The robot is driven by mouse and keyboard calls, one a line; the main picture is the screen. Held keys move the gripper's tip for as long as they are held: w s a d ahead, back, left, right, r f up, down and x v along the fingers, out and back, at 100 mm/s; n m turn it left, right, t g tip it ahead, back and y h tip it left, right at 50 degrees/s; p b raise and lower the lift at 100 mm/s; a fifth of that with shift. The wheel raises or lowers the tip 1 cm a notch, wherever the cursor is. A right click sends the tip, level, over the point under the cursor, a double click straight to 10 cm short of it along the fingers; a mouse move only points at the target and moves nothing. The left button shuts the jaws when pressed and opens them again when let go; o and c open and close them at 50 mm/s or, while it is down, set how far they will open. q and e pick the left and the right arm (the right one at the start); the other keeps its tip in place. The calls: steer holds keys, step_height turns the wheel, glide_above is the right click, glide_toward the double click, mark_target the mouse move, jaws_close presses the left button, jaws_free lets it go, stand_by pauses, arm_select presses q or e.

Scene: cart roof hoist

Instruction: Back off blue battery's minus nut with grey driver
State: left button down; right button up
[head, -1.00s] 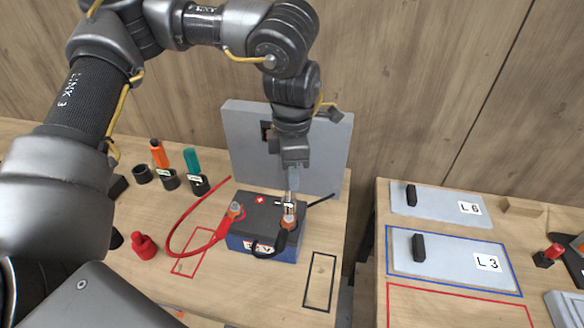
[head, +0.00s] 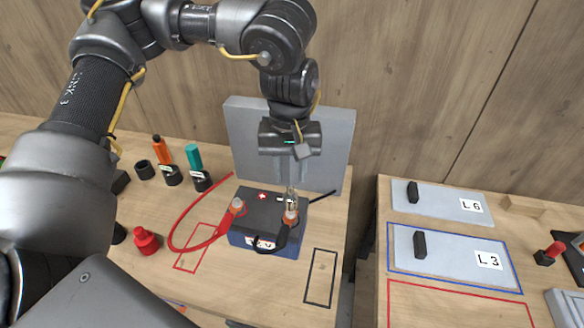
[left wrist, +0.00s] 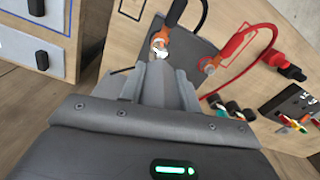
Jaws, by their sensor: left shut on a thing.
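The blue battery (head: 290,252) sits on the bench with a dark top. Its minus terminal (head: 290,217), with an orange ring and black cable, is at the right; the plus terminal (head: 238,205) with a red cable is at the left. My left gripper (head: 291,186) points down above the minus terminal, shut on the slim grey driver (head: 292,201), whose lower end is at that terminal. The left wrist view shows the minus terminal (left wrist: 159,46) just beyond the fingers (left wrist: 160,86). The nut is too small to make out clearly. My right gripper is out of view.
Orange (head: 162,150) and teal (head: 194,157) drivers stand in holders at left, beside an empty holder (head: 144,170). A red cap (head: 146,240) is nearby. A grey panel (head: 336,140) stands behind the battery. Red and black outlines (head: 320,278) mark free bench.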

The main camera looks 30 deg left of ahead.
arm_select(q)
steer(key=shift+m, duration=0.5)
steer(key=shift+f, duration=0.15)
steer(key=shift+p, duration=0.3)
stand_by(0.5)
